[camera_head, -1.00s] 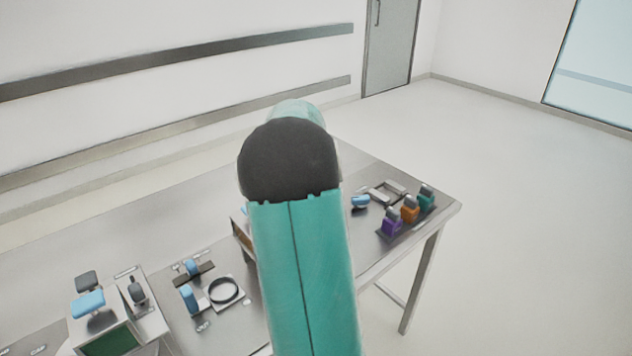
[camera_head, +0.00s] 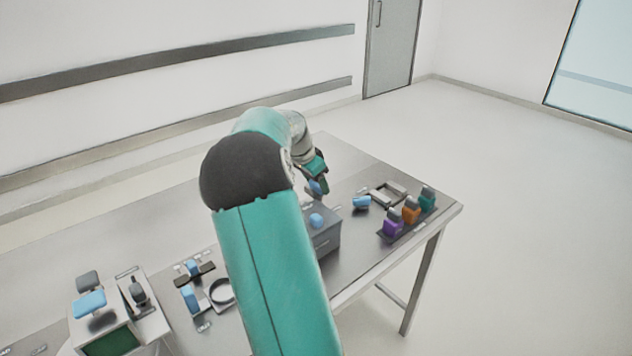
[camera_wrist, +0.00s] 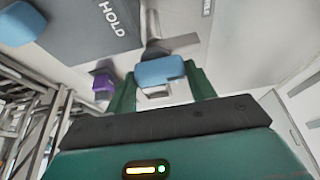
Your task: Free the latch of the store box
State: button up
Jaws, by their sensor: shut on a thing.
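The store box (camera_head: 325,240) is a grey box on the table, partly hidden behind my arm in the head view. A blue knob (camera_head: 316,220) sits on its top. In the wrist view its grey top shows the word HOLD (camera_wrist: 112,18), with a blue knob at the upper left. My gripper (camera_head: 318,178) is at the far side of the box. In the wrist view my gripper (camera_wrist: 162,88) has its two green fingers on either side of a blue latch handle (camera_wrist: 160,71), shut on it. A dark piece and a metal bar (camera_wrist: 180,43) show just beyond the handle.
To the right are a blue piece (camera_head: 361,202), a metal frame (camera_head: 388,193) and a rack of purple (camera_head: 391,228), orange (camera_head: 410,212) and teal (camera_head: 427,198) blocks. Fixtures with blue handles and a ring (camera_head: 221,291) stand at the left. The table's right edge is close to the rack.

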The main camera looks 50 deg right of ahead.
dwell(0.3)
jog(key=o, duration=1)
jog(key=v, duration=1.4)
jog(key=shift+a+f, duration=0.1)
